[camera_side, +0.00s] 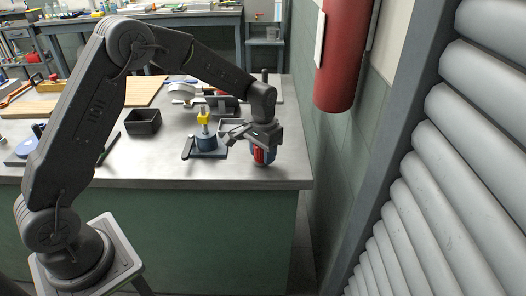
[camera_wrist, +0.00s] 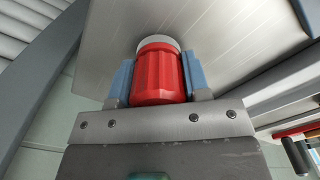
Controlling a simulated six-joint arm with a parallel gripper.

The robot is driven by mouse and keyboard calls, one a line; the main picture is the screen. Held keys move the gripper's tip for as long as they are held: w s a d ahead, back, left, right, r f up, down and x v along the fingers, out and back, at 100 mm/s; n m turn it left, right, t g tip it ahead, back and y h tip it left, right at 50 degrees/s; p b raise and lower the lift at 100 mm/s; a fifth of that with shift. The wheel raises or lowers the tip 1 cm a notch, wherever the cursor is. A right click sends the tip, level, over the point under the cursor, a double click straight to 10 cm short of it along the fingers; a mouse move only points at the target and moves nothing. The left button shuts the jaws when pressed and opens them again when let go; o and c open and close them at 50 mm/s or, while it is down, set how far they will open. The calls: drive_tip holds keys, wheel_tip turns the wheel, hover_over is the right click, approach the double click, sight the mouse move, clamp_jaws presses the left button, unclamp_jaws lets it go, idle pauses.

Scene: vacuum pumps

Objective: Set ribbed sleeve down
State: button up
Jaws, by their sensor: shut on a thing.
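The ribbed sleeve (camera_wrist: 158,75) is red with a pale grey end, and it fills the middle of the wrist view. The blue fingers of my gripper (camera_wrist: 158,80) press on its left and right sides. In the side view, my gripper (camera_side: 263,152) points down near the right front corner of the bench, with the red sleeve (camera_side: 259,156) between its fingers. The sleeve's lower end is close to the bench top; I cannot tell whether it touches.
A blue fixture with a yellow top (camera_side: 204,135) stands just left of my gripper. A dark open bin (camera_side: 143,122) is farther left. The bench top (camera_side: 170,178) is bare in front, and its right edge is close. A red cylinder (camera_side: 342,60) hangs on the wall.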

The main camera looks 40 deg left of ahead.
drive_tip(key=shift+f, duration=0.15)
drive_tip(key=o, duration=1.1)
wheel_tip(320, 180, up, 14)
drive_tip(key=shift+f, duration=0.15)
idle(0.4)
clamp_jaws()
idle(0.5)
idle(0.8)
